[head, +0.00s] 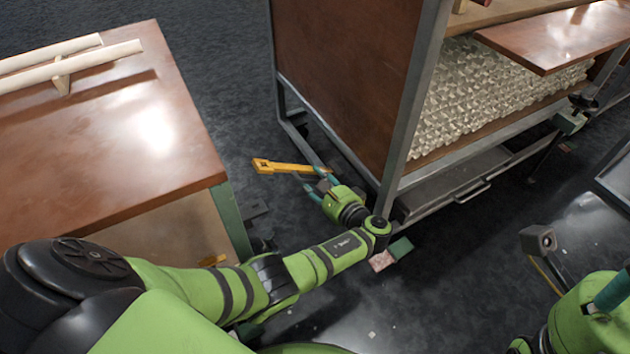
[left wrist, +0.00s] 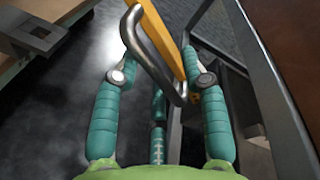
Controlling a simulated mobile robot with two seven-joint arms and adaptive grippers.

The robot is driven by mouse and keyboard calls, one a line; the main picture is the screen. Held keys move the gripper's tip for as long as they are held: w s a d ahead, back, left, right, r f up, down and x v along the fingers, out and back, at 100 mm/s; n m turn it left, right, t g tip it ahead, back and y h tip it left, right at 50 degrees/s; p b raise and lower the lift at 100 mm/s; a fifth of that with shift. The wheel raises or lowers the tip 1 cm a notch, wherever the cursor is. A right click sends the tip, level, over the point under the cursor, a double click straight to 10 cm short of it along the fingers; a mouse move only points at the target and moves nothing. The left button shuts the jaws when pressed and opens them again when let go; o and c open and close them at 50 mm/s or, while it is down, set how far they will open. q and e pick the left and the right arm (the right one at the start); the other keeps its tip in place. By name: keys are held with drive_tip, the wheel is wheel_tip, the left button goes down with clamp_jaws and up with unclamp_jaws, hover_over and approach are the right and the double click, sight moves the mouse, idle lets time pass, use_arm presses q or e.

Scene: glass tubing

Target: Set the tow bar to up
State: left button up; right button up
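The yellow tow bar (head: 285,167) sticks out to the left from the low frame of the cart, near floor level in the head view. It looks roughly level. My left gripper (head: 314,180) is at its right part, close to the cart. In the left wrist view the tow bar (left wrist: 172,38) runs up between my teal fingers, with a bent grey metal handle (left wrist: 152,60) beside it. My left gripper (left wrist: 160,68) is open, a finger on either side of the bar and handle; contact is unclear. Only part of my right arm shows at lower right; its fingertips are unclear.
The cart (head: 345,75) with brown side panel and grey frame stands right of the gripper, its shelf full of glassy pieces (head: 475,90). A brown table (head: 110,140) with pale rods stands left. Dark floor lies between. Small green and pink blocks (head: 400,248) lie by my forearm.

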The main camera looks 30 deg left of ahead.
use_arm(q)
drive_tip(key=v, duration=1.1)
drive_tip(key=shift+d, duration=0.3)
drive_tip(key=shift+s, duration=0.1)
